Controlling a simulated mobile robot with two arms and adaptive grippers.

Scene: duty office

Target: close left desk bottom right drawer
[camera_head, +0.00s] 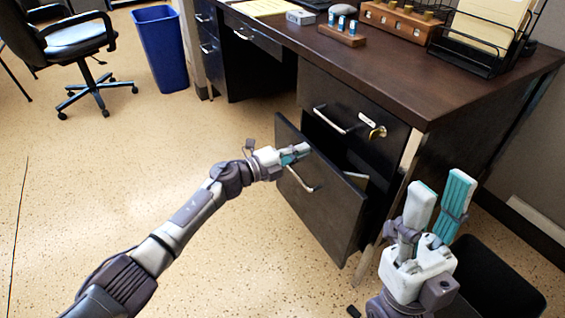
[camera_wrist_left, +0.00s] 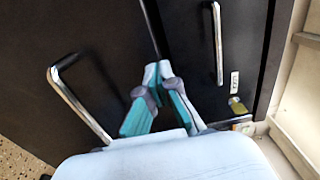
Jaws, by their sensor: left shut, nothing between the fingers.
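The bottom right drawer (camera_head: 325,206) of the dark desk is pulled out, with its black front standing away from the desk body. Its silver handle (camera_head: 300,179) shows on the front, and also in the left wrist view (camera_wrist_left: 75,100). My left gripper (camera_head: 303,151) is shut and empty, at the upper part of the drawer front, just above the handle; I cannot tell whether it touches. It also shows in the left wrist view (camera_wrist_left: 157,80). My right gripper (camera_head: 440,200) is raised with its fingers apart, in front of the desk's right end.
The upper drawer (camera_head: 350,120) is shut, with a key in its lock (camera_head: 377,132). The desktop (camera_head: 400,85) holds stamps, a wooden block and a wire paper tray (camera_head: 485,40). A blue bin (camera_head: 162,48) and office chair (camera_head: 80,45) stand at the back left.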

